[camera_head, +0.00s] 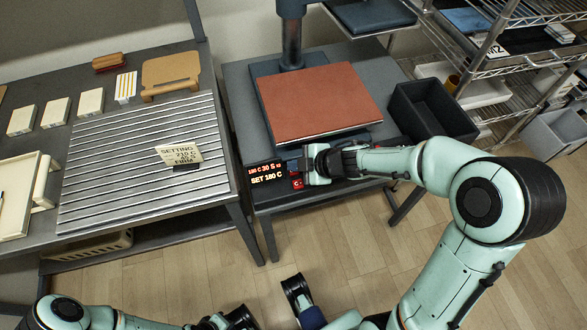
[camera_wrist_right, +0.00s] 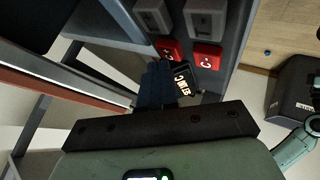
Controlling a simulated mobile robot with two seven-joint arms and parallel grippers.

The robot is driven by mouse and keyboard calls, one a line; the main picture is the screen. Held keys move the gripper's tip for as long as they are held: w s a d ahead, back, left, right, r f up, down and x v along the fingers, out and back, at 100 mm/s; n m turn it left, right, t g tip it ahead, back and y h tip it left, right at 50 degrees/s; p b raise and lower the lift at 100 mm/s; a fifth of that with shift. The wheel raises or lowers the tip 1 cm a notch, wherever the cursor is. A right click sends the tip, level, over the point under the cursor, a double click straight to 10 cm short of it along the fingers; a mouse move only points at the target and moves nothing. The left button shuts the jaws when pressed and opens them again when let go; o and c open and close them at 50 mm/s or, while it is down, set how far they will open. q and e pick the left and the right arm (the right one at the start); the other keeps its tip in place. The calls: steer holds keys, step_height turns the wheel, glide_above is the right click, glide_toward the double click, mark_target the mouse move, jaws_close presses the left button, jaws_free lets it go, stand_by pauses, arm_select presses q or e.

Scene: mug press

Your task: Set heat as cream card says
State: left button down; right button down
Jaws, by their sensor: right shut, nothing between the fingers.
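The cream card (camera_head: 180,155) stands on the ribbed metal tray at left. It reads "SETTING", then what looks like "210 C", a seconds line and "FIRM". The press (camera_head: 315,100) has a reddish-brown platen. Its front display (camera_head: 268,173) reads "SET 180 C", with a smaller line "180 C 30 S" above. My right gripper (camera_head: 310,165) is shut and empty at the panel, just right of the display. The right wrist view shows its fingers (camera_wrist_right: 155,85) close to the red "C" buttons (camera_wrist_right: 207,56); contact is unclear.
Grey buttons (camera_wrist_right: 205,17) sit beside the red ones. A black bin (camera_head: 432,110) stands right of the press, near a wire shelf (camera_head: 500,55). The left table holds several pale boxes (camera_head: 56,112) and a wooden board (camera_head: 170,72). The floor in front is open.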

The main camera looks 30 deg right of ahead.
mark_target(297, 173)
steer(key=shift+f+b, duration=0.35)
steer(key=shift+f, duration=0.2)
steer(key=shift+r, duration=0.2)
stand_by(0.4)
steer(key=shift+r+p, duration=0.8)
steer(key=shift+p, duration=0.3)
step_height(297, 173, up, 5)
steer(key=p, duration=0.5)
steer(key=shift+p, duration=0.35)
stand_by(2.7)
